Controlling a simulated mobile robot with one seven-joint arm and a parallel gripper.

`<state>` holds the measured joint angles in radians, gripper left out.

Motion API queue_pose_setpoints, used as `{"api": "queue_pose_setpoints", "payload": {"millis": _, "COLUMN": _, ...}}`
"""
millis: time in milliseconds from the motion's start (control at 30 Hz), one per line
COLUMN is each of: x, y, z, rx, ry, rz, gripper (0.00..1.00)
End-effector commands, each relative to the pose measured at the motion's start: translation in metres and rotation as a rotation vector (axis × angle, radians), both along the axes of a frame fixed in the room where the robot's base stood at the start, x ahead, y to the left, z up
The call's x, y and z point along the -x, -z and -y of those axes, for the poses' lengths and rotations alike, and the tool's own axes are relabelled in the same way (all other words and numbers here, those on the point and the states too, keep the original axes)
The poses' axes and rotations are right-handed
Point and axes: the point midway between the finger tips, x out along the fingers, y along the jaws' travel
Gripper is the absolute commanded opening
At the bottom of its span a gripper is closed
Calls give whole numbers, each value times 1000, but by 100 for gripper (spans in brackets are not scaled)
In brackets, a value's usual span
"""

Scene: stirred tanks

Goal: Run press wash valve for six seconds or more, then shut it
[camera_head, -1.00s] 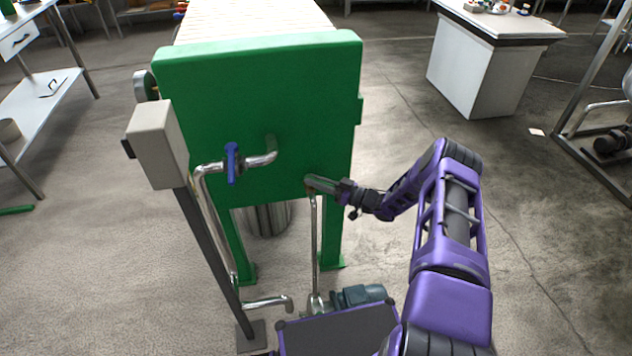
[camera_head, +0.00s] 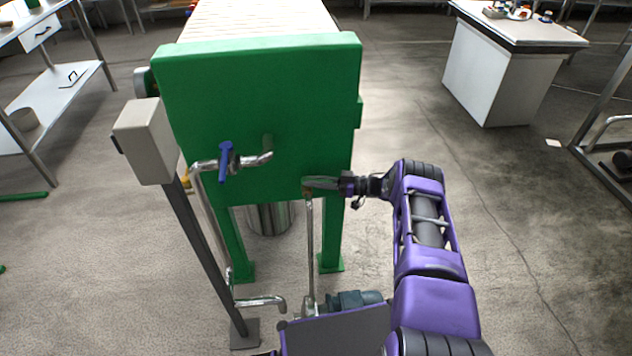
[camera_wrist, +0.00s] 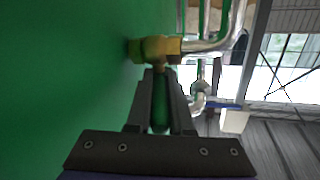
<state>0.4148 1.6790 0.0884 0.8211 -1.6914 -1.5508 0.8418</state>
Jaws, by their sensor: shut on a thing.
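A small brass valve (camera_wrist: 155,48) sits on the green end plate of the press (camera_head: 230,110), at the top of a thin metal pipe (camera_head: 309,250). In the wrist view its green handle (camera_wrist: 160,112) lies between the two dark fingers and points back toward my palm. My gripper (camera_head: 322,183) is shut on this handle, with the fingertips close to the brass body. In the head view the fingers mostly hide the handle. No label is readable on the valve, and I cannot see whether water runs.
A second valve with a blue handle (camera_head: 226,161) is on the bent pipe to the left. A grey box on a post (camera_head: 145,140) stands at the front left. A pump (camera_head: 350,300) is low near my base. A white cabinet (camera_head: 500,80) stands at the right, with open floor before it.

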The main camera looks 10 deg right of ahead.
Motion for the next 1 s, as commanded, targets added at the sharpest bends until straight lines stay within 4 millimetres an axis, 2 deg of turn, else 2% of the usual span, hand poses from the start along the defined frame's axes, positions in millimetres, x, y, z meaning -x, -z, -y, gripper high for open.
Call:
{"api": "queue_pose_setpoints", "payload": {"millis": 667, "x": 0, "y": 0, "z": -3, "rx": -3, "ry": -22, "rz": 0, "gripper": 0}}
{"api": "queue_pose_setpoints", "payload": {"millis": 700, "x": 0, "y": 0, "z": -3, "rx": -3, "ry": -22, "rz": 0, "gripper": 22}}
{"api": "queue_pose_setpoints", "payload": {"millis": 833, "x": -1, "y": 0, "z": -3, "rx": -1, "ry": -21, "rz": -1, "gripper": 45}}
{"api": "queue_pose_setpoints", "payload": {"millis": 867, "x": -1, "y": 0, "z": -3, "rx": -1, "ry": -21, "rz": -1, "gripper": 50}}
{"api": "queue_pose_setpoints", "payload": {"millis": 1000, "x": -1, "y": 0, "z": -2, "rx": -1, "ry": -21, "rz": -1, "gripper": 50}}
